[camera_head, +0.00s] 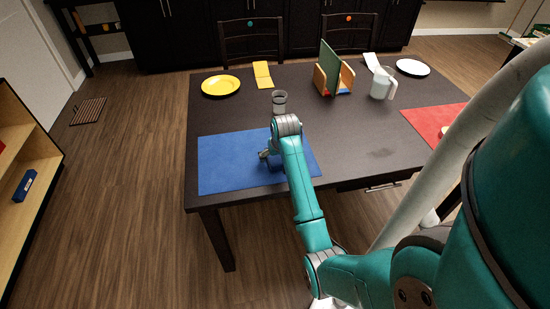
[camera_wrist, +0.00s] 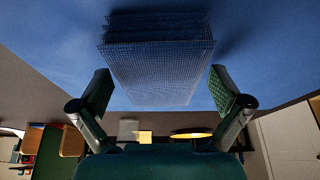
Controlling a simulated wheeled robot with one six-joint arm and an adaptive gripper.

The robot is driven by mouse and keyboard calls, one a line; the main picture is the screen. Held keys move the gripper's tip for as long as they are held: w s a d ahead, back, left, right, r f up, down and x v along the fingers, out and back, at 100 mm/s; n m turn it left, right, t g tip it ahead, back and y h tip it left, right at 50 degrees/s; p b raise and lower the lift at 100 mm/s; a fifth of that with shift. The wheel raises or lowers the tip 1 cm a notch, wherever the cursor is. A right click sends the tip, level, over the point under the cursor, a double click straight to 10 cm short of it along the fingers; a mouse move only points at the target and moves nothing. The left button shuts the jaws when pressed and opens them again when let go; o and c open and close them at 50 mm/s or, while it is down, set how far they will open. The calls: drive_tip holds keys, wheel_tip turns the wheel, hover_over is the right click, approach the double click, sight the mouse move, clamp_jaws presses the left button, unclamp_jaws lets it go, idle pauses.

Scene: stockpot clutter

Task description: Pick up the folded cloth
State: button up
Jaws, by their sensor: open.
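The folded cloth (camera_wrist: 155,65) is a blue, coarsely woven, layered bundle on the blue mat (camera_wrist: 60,40) in the wrist view. My gripper (camera_wrist: 162,75) is open, with one finger on each side of the cloth in that picture. A gap shows between each finger and the cloth, and I cannot tell how deep the fingers reach. In the head view my gripper (camera_head: 266,154) is low over the blue mat (camera_head: 225,165), and my arm hides the cloth there.
A clear glass (camera_head: 279,102) stands just behind my wrist. Farther back are a yellow plate (camera_head: 221,86), a yellow folded sheet (camera_head: 262,75), a wooden holder (camera_head: 334,78), a white pitcher (camera_head: 380,83) and a white plate (camera_head: 412,67). A red mat (camera_head: 428,119) lies to the right.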

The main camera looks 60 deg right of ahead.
drive_tip(key=c, duration=1.2)
wheel_tip(320, 180, up, 10)
drive_tip(key=shift+r, duration=0.2)
drive_tip(key=o, duration=0.5)
drive_tip(key=c, duration=0.4)
